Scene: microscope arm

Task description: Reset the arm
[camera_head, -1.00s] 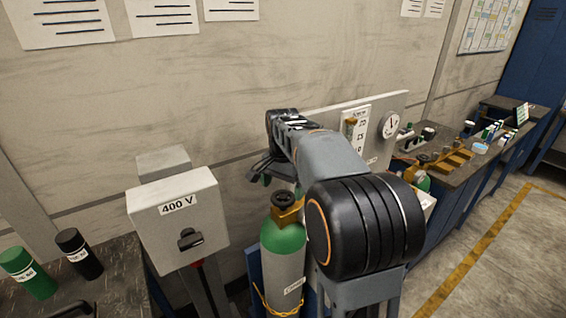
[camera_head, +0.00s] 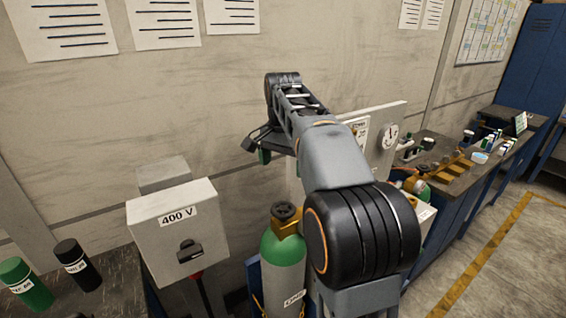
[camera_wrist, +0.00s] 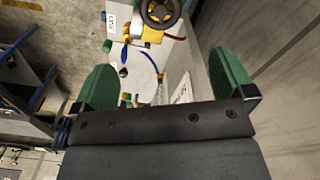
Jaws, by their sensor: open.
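My gripper (camera_wrist: 165,80) is open and empty in the wrist view, with a green pad on each finger. In the head view my gripper (camera_head: 262,145) hangs at the end of my raised arm, left of the white gauge panel and above the gas cylinder. The green-topped grey gas cylinder (camera_head: 284,250) stands upright below, with a dark round valve knob (camera_head: 285,211) on top. In the wrist view a dark handwheel (camera_wrist: 160,12) shows beyond the fingers, apart from them. My arm hides part of the panel.
A grey 400 V switch box (camera_head: 178,228) stands left of the cylinder. A green bottle (camera_head: 27,284) and a black bottle (camera_head: 77,263) are at far left. A blue bench (camera_head: 455,185) with small items runs along the right. The floor at right is clear.

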